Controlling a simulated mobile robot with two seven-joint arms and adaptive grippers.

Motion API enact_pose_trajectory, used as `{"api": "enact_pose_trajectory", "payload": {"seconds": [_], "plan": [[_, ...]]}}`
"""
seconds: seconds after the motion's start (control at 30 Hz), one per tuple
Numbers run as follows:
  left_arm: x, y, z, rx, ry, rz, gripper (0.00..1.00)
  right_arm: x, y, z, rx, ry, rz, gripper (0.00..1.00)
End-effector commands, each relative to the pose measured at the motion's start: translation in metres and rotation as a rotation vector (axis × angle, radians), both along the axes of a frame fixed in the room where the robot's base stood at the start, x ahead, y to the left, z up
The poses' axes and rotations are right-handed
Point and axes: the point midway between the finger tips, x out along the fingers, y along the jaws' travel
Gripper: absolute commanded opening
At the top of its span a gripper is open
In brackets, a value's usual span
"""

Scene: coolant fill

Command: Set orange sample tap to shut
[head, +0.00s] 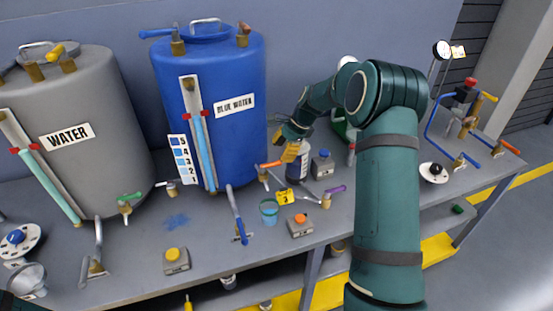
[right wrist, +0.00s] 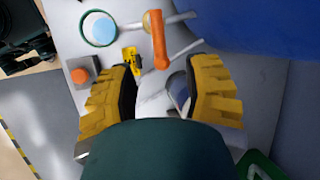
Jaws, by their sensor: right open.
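The orange sample tap (head: 270,164) is on a short pipe low on the front of the blue tank (head: 225,110). In the right wrist view the orange handle (right wrist: 160,45) lies crosswise to its pipe, just beyond the fingertips. My right gripper (head: 287,149), with yellow fingers, is close to the handle's right end in the head view. In the right wrist view the right gripper (right wrist: 162,88) is open, with no handle between its fingers. Whether a finger touches the handle cannot be told. My left gripper is not in view.
A cup of blue liquid (head: 269,212) stands below the tap. A yellow tag marked 3 (head: 285,197), an orange-button box (head: 300,226) and a purple-handled tap (head: 332,192) are close by. The grey tank (head: 85,110) is at left.

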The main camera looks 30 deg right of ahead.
Motion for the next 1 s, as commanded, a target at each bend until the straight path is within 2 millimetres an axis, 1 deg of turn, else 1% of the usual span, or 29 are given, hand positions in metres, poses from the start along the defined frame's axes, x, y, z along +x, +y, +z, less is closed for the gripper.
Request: {"api": "enact_pose_trajectory", "payload": {"seconds": [0.03,0.1,0.2,0.33,0.5,1.0], "plan": [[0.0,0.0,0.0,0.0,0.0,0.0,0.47,-0.002,-0.004,0.011,-0.002,-0.004,-0.001,0.49],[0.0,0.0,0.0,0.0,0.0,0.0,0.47,-0.006,-0.008,0.023,-0.002,-0.003,0.0,0.49],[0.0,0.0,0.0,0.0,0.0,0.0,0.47,-0.01,-0.014,0.037,-0.002,-0.003,0.0,0.49],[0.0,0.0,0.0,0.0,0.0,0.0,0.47,-0.014,-0.018,0.05,0.0,-0.001,0.001,0.49],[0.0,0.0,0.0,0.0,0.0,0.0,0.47,-0.016,-0.02,0.055,0.001,0.001,0.001,0.49],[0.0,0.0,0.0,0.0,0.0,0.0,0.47,-0.016,-0.02,0.055,0.001,0.001,0.001,0.49]]}}
